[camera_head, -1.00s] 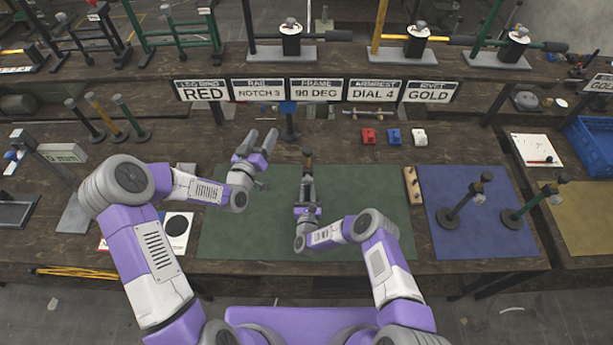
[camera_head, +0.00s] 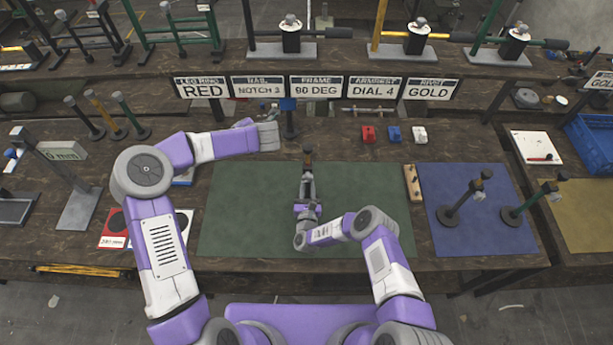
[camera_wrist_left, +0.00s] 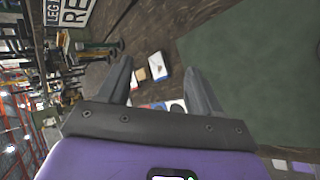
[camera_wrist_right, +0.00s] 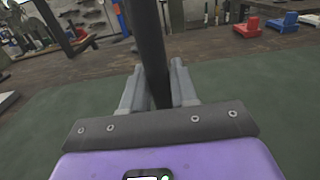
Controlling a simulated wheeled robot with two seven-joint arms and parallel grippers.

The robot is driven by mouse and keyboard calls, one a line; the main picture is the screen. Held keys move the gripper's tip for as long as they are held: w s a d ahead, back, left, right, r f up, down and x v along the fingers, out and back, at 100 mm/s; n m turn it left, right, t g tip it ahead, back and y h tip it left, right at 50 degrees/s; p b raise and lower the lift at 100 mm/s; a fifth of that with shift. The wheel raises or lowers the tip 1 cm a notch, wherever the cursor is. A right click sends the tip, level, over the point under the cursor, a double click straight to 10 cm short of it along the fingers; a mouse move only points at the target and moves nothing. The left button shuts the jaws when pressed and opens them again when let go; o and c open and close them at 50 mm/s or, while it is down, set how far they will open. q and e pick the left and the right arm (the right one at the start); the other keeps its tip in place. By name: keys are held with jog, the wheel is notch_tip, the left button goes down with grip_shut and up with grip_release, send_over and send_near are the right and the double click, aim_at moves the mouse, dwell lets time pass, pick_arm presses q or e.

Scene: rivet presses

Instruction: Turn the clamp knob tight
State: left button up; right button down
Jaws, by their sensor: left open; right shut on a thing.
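My right gripper (camera_head: 307,205) is shut around an upright black rod (camera_wrist_right: 152,40) over the green mat. A dark end (camera_head: 307,155) shows beyond it in the head view. My left gripper (camera_wrist_left: 157,66) is open and empty, with both fingers spread in the left wrist view. In the head view its wrist is beside a dark post (camera_head: 290,127) with a blue top (camera_head: 288,106), and its fingers are mostly hidden behind the forearm. I cannot pick out the clamp knob with certainty.
The green mat (camera_head: 250,210) is mostly clear. Several posts (camera_head: 103,118) stand at the left. Signs (camera_head: 316,88) line the back. Red (camera_head: 368,134), blue (camera_head: 394,134) and white (camera_head: 419,135) blocks lie behind the mat. A blue mat (camera_head: 475,240) is right.

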pick_arm(q)
jog(key=s+d+n+g+h, duration=0.4)
jog(key=s+d+n+g, duration=0.1)
jog(key=d, duration=0.3)
jog(key=n+g+h, duration=0.3)
jog(key=n+h, duration=0.1)
send_near(307, 177)
jog(key=f, duration=0.3)
jog(key=d+f, duration=0.1)
jog(key=f, duration=0.6)
jog(key=shift+d, duration=0.3)
jog(key=c, duration=1.1)
jog(key=shift+o, duration=0.2)
